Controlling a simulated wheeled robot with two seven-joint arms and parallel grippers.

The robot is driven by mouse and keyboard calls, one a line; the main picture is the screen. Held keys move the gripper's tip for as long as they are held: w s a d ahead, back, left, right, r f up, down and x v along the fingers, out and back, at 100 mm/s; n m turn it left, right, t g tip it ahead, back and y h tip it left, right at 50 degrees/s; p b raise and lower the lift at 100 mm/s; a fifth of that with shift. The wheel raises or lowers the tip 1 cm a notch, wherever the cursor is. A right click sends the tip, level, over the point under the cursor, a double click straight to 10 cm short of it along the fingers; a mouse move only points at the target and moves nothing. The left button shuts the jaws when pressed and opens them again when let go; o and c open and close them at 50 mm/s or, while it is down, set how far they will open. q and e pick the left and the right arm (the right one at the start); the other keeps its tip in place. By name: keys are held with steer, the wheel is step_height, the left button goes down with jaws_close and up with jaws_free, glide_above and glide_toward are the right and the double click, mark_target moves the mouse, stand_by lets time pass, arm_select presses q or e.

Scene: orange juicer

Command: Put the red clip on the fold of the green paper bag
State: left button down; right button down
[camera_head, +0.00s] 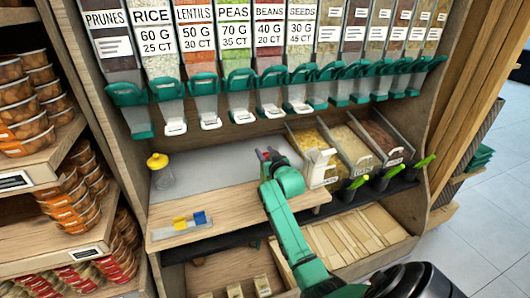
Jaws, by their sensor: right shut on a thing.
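My right gripper (267,155) is at the end of the green arm, over the back of the wooden counter. It is shut on a small red thing, which looks like the red clip (262,156). The gripper and arm hide most of it. A yellow clip (180,223) and a blue clip (199,218) lie on a pale strip at the counter's front left. I cannot make out a green paper bag. My left gripper is not in view.
A jar with a yellow lid (157,161) stands at the counter's back left. Dispensers with green handles (208,84) hang above. The counter's middle (232,203) is clear.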

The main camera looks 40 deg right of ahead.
steer(key=shift+c, duration=1.8)
jaws_free()
steer(key=v, duration=1.4)
steer(key=shift+s, duration=0.25)
steer(key=shift+a+r, duration=0.1)
steer(key=shift+r, duration=0.05)
